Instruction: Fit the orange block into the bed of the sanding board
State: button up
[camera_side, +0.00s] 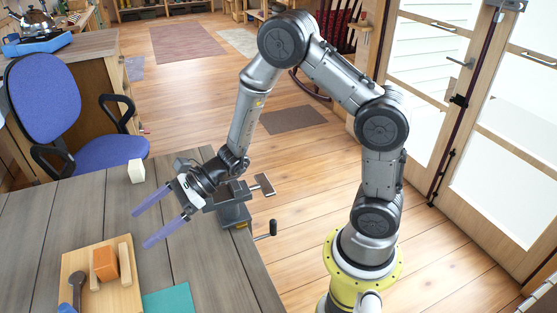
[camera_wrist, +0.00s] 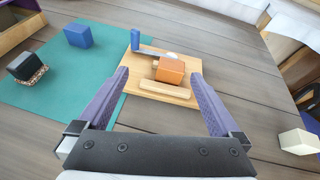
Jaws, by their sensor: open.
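The orange block (camera_side: 105,264) is on the light wooden sanding board (camera_side: 71,262), between two pale wooden strips. In the wrist view the orange block (camera_wrist: 170,71) stands behind the near strip (camera_wrist: 166,88), on the board (camera_wrist: 186,101). I cannot tell whether it sits fully down in the bed. A lever with a blue handle (camera_wrist: 135,38) is at the board's far left in the wrist view. My gripper (camera_side: 140,229) is open and empty, above the table and apart from the board. Its two purple fingers also show in the wrist view (camera_wrist: 159,74), framing the board from the near side.
A teal mat (camera_wrist: 65,90) lies beside the board, bearing a blue block (camera_wrist: 78,35) and a dark block with a speckled base (camera_wrist: 28,68). A white block (camera_side: 136,171) stands near the table's far edge. A grey vise (camera_side: 235,214) is at the right edge.

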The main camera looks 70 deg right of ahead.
jog(key=s+r+n+g+h, duration=0.1)
jog(key=s+r+n+g, duration=0.2)
jog(key=s+r+n, duration=0.35)
jog(key=s+r+n+g, duration=0.3)
jog(key=s+r+n, duration=0.1)
jog(key=s+n, duration=0.4)
jog(key=s+d+r+n+t+h, duration=0.3)
jog(key=s+d+n+h, duration=0.6)
jog(key=s+d, duration=0.3)
jog(key=d, duration=0.3)
jog(key=shift+r+n+h, duration=0.2)
jog(key=shift+n+h, duration=0.15)
jog(key=shift+h, duration=0.05)
